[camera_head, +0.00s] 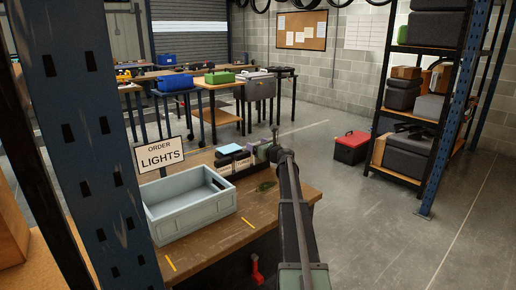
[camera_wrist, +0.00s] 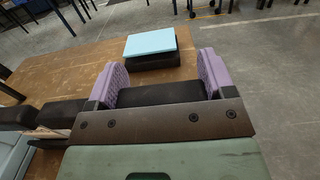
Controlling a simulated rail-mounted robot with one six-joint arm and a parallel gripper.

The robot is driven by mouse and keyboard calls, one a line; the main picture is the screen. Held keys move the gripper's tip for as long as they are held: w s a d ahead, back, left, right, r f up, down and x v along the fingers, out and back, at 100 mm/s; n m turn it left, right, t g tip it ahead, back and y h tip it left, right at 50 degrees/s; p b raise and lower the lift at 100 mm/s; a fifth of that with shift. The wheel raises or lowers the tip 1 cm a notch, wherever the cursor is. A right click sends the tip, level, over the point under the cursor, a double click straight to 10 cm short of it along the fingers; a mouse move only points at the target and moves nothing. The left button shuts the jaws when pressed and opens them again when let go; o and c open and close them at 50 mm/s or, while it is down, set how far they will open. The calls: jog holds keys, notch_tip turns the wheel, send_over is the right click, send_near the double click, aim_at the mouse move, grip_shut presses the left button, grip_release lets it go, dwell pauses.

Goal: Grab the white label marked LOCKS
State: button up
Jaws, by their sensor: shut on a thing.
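My gripper (camera_wrist: 163,74) has purple pads on both sides of a black block (camera_wrist: 160,94) and is shut on it, low over the wooden bench. In the head view my gripper (camera_head: 263,152) is small and partly behind my arm. Small black holders with pale front faces (camera_head: 226,169) stand in a row beside it. No lettering reading LOCKS can be made out in either view, and any label on the held block's front is hidden.
A light blue card (camera_wrist: 150,42) lies on a black block just beyond my gripper. A grey crate (camera_head: 190,226) and an ORDER LIGHTS sign (camera_head: 159,155) are on the bench (camera_head: 270,208). A red-lidded box (camera_head: 352,146) sits on the floor.

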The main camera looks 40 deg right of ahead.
notch_tip(320, 180, up, 19)
jog(key=p, duration=1.8)
jog(key=shift+r, duration=0.15)
